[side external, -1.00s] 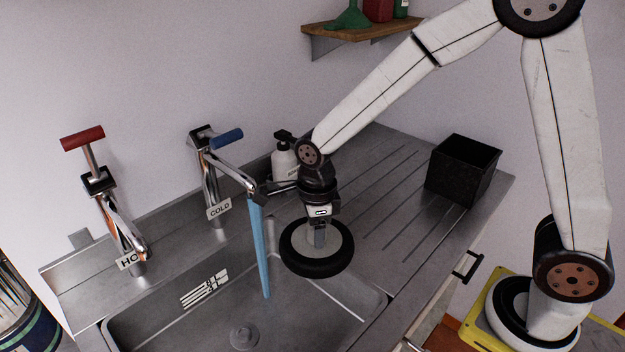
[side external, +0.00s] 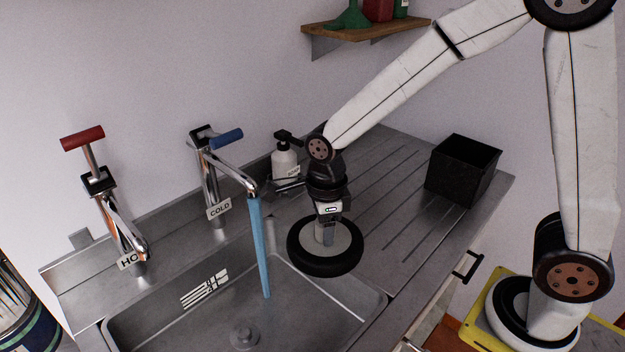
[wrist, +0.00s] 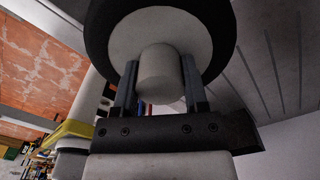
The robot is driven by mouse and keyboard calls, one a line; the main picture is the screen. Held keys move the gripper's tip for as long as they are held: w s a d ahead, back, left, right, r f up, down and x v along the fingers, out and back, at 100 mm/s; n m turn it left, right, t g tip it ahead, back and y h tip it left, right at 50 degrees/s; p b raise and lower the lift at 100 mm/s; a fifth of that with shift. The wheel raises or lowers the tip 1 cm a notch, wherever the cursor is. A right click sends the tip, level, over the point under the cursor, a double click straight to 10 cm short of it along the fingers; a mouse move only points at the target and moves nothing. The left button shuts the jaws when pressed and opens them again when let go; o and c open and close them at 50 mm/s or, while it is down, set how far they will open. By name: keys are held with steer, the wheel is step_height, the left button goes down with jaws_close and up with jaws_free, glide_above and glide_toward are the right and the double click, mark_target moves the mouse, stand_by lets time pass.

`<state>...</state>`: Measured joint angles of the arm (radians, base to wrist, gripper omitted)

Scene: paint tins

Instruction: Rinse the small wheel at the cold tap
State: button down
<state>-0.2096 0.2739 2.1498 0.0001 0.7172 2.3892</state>
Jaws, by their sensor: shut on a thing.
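The small wheel (side external: 304,260), with a black tyre and pale grey disc, is held by its hub in my gripper (side external: 325,240). In the wrist view the gripper (wrist: 160,88) has its fingers on either side of the pale hub (wrist: 159,72). The wheel hangs over the right part of the sink (side external: 215,322), by the drainer edge. The cold tap (side external: 210,180), with a blue handle (side external: 226,139) and a COLD label, is left of the wheel. A blue stream of water (side external: 261,245) falls from its spout into the sink. The wheel is right of the stream, apart from it.
The hot tap (side external: 112,215), with a red handle, stands at the left. A white soap bottle (side external: 284,160) stands behind my gripper. A black open box (side external: 462,170) sits on the grooved drainer (side external: 390,182). A wooden shelf (side external: 365,32) is on the wall above.

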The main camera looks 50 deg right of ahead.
mark_target(339, 242)
steer(key=shift+s+d+r, duration=0.2)
steer(key=shift+s+r, duration=0.45)
steer(key=shift+s, duration=0.15)
steer(key=shift+s+d+r, duration=0.15)
steer(key=shift+s+r, duration=0.45)
steer(key=shift+s, duration=0.15)
steer(key=shift+w, duration=0.1)
